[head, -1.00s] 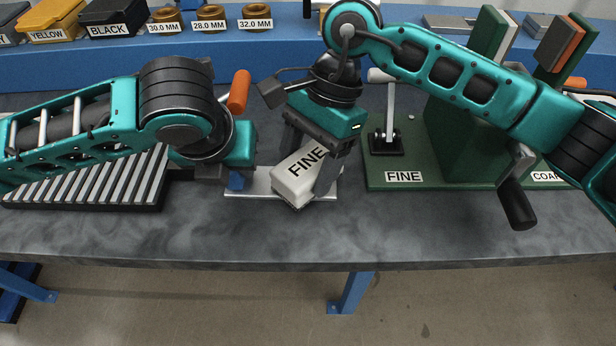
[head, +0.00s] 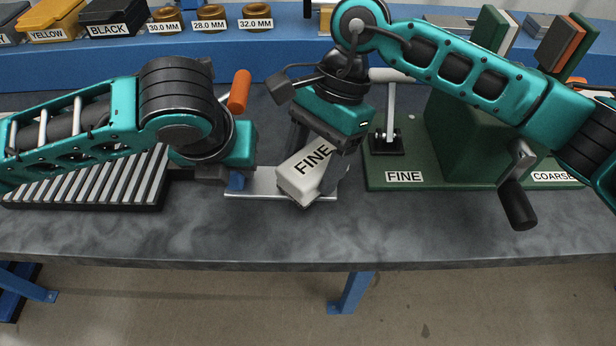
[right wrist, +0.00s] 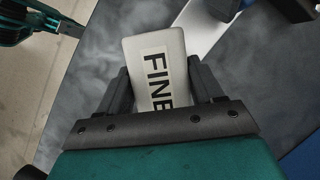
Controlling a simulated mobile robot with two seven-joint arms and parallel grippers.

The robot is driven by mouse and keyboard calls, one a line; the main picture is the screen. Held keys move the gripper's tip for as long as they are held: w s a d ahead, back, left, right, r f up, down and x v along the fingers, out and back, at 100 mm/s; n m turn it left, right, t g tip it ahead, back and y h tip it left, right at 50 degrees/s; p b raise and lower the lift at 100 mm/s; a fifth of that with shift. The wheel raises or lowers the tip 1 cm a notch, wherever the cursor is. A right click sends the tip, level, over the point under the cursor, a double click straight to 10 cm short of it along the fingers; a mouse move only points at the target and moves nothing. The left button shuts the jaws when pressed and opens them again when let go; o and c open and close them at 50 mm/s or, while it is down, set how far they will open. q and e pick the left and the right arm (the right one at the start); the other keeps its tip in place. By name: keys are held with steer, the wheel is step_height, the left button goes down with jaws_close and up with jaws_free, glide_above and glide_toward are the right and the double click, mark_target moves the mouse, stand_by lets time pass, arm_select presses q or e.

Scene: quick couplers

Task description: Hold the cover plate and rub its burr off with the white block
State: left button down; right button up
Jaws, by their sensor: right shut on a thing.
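The white block (head: 305,176), labelled FINE, is between the fingers of my right gripper (head: 328,165), which is shut on it. In the right wrist view the block (right wrist: 158,70) sits tilted between the two dark fingers (right wrist: 160,85). The cover plate (head: 262,184) is a flat pale metal strip at the table's middle, under and left of the block; it also shows in the right wrist view (right wrist: 205,25). Whether block and plate touch I cannot tell. My left gripper (head: 225,175) is at the plate's left end; its fingertips are largely hidden. I cannot make out the burr.
A green base (head: 420,178) with FINE and COARSE labels, a lever and a crank stands to the right. A ribbed rack (head: 95,182) lies at the left under my left arm. A blue shelf (head: 300,45) with bins and brass rings runs behind. The table's front strip is clear.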

steer(key=shift+d+f, duration=0.15)
steer(key=shift+d, duration=1.1)
steer(key=shift+f, duration=0.1)
